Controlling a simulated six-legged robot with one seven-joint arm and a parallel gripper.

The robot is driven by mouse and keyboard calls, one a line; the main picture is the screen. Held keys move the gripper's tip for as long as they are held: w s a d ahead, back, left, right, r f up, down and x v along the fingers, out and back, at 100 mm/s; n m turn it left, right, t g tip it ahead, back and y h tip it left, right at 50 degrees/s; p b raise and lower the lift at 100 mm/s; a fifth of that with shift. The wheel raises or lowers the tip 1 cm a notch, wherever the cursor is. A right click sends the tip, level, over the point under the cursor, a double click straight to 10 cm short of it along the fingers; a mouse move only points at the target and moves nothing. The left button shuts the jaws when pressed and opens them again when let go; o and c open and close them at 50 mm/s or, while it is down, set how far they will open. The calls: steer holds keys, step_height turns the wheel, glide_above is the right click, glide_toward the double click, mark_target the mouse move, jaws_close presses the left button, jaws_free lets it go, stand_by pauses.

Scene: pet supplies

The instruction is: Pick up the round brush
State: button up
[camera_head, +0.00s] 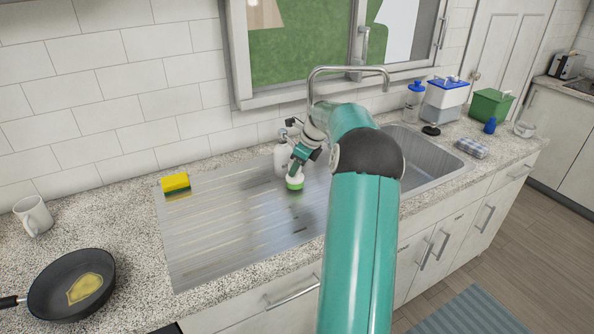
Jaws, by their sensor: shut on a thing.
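The round brush (295,183) shows as a small green and pale round shape at the tip of my gripper (298,165). My gripper points down over the right part of the metal drainboard (225,225), and its jaws are shut on the brush. I cannot tell whether the brush touches the drainboard or hangs just above it. My arm hides part of the sink and the area right of the brush.
A white bottle (281,160) stands right behind my gripper. A yellow sponge (175,183) lies at the drainboard's left corner. A pan (72,284) and mug (33,215) are far left. The sink basin (428,154) and tap (348,70) are right. The drainboard's middle is clear.

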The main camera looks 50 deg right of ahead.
steer(key=s+a+r, duration=0.4)
steer(key=s+r, duration=0.7)
steer(key=s, duration=0.2)
steer(key=shift+s+a+r, duration=0.15)
steer(key=shift+r, duration=0.25)
steer(key=shift+o, duration=0.6)
